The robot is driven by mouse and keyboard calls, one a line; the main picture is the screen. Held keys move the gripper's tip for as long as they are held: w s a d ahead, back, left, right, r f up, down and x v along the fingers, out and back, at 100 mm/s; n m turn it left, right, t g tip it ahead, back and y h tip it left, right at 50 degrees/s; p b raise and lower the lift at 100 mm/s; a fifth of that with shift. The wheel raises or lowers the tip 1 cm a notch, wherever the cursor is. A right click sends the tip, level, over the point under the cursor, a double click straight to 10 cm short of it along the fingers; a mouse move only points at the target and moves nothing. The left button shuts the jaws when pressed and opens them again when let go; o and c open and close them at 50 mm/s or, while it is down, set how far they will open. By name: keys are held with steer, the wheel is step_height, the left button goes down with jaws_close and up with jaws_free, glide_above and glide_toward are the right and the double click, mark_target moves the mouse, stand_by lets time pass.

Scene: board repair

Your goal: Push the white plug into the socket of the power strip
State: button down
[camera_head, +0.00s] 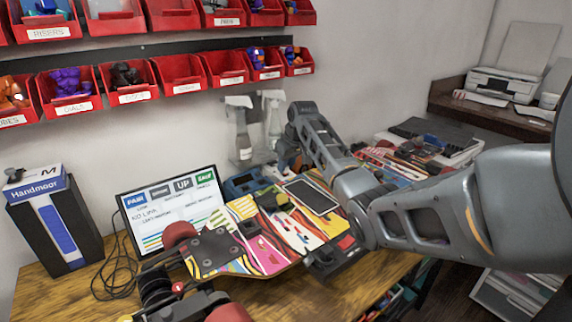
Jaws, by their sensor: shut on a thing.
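I cannot make out the white plug or the power strip's socket in the head view. A dark block with a red part (346,243) lies at the table's front right, beside my arm; I cannot tell what it is. My arm reaches in from the right, bends over the table and rises toward the back wall. Its far end is near two spray bottles. My gripper's fingers are not visible, so what they hold does not show.
A colourful skateboard deck (262,262) and a tablet screen (172,210) take up the wooden table (40,290). A black box (58,235) and loose cable (112,275) are at left. Spray bottles (242,140) stand behind. Red bins (180,75) hang on the wall.

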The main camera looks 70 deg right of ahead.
steer(key=shift+f, duration=0.5)
stand_by(0.4)
steer(key=c, duration=0.6)
jaws_free()
steer(key=shift+r+p, duration=1.55)
steer(key=shift+r, duration=0.05)
steer(key=shift+r+p, duration=2.6)
steer(key=shift+r, duration=0.4)
steer(key=shift+f, duration=0.1)
